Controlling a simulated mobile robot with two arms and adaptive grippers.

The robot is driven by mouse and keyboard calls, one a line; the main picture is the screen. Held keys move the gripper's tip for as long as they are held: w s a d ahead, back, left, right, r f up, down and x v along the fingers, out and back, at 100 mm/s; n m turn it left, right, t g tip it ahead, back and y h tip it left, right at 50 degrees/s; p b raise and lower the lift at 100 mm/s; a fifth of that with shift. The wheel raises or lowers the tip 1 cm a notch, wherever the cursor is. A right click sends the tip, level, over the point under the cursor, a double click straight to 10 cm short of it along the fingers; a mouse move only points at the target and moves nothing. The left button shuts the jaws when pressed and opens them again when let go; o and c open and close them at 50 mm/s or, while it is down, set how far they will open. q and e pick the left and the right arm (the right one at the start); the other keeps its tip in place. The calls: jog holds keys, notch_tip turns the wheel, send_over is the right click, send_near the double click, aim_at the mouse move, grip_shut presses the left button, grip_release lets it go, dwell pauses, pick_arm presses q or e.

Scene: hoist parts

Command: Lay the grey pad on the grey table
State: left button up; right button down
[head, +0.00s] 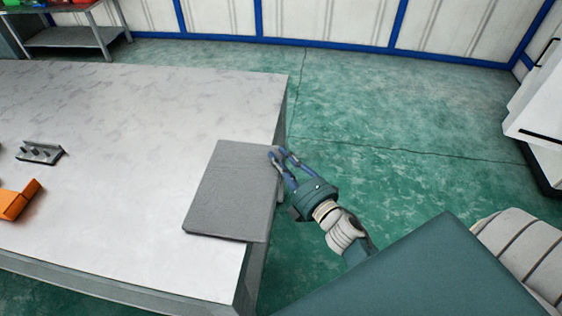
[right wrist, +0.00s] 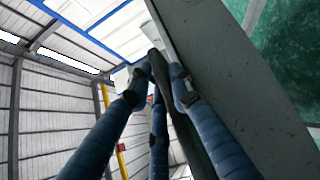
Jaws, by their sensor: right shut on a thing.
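The grey pad (head: 231,191) is a flat, dark grey rectangle at the right edge of the grey table (head: 130,120) in the head view. Its right side reaches a little past the table's edge. I cannot tell whether it touches the top or is held just above it. My right gripper (head: 276,154) is shut on the pad's far right corner, coming in from the right. In the right wrist view its fingers (right wrist: 162,80) close on a thin dark edge, which looks like the pad seen edge-on. My left gripper is not in view.
A small grey metal part with pegs (head: 40,152) and an orange block (head: 19,200) lie on the table at the left. The tabletop between them and the pad is clear. A shelf unit (head: 75,37) stands at the back left, and a white cabinet (head: 540,105) at the right.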

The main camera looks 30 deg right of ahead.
jog(key=shift+f, duration=0.15)
jog(key=c, duration=2)
grip_release()
jog(key=shift+f, duration=0.15)
jog(key=o, duration=0.4)
jog(key=shift+r, duration=0.2)
jog(key=s, duration=0.8)
jog(key=s+d, duration=0.1)
jog(key=s, duration=0.3)
jog(key=shift+r, duration=0.1)
